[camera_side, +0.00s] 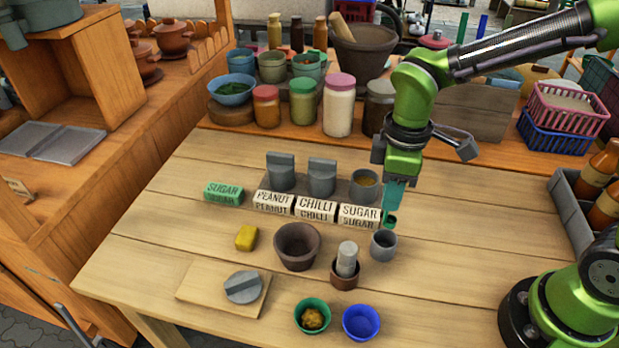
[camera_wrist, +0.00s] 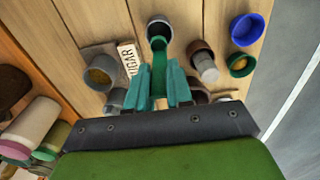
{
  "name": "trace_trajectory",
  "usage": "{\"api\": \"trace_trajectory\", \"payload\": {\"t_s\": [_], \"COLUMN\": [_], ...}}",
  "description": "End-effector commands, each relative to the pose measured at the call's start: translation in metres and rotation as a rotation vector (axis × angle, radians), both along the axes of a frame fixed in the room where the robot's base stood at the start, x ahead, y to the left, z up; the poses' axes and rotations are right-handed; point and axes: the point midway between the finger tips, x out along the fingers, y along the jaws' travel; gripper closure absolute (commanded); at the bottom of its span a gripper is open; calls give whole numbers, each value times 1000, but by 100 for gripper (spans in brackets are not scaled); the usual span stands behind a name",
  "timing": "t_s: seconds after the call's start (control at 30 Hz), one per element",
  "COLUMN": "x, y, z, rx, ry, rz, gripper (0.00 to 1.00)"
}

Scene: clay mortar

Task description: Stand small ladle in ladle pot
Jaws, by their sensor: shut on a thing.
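The small green ladle (camera_side: 389,219) hangs from my gripper (camera_side: 393,190), its cup-shaped end lowest. My teal fingers are shut on its handle. The wrist view shows the ladle (camera_wrist: 158,44) between the fingertips (camera_wrist: 158,82). A small grey pot, which looks like the ladle pot (camera_side: 384,245), stands on the table just below and in front of the ladle in the side view. In the wrist view the ladle's end overlaps the near side of this pot (camera_wrist: 160,24). The ladle appears above the rim, and I cannot tell its exact gap.
Label blocks (camera_side: 316,208) and a grey container with yellow contents (camera_side: 364,182) stand left of the gripper. A brown pot with a pestle (camera_side: 347,262) and the clay mortar (camera_side: 297,248) stand left of the grey pot. The table right of it is clear.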

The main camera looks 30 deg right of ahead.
Motion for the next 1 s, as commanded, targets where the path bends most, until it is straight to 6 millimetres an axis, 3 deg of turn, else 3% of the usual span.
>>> {"api": "trace_trajectory", "payload": {"t_s": [0.6, 1.0], "x": [-1, 0], "y": [0, 0], "z": [-50, -64], "rx": [0, 0], "ry": [3, 0], "rz": [1, 0], "gripper": [100, 100]}}
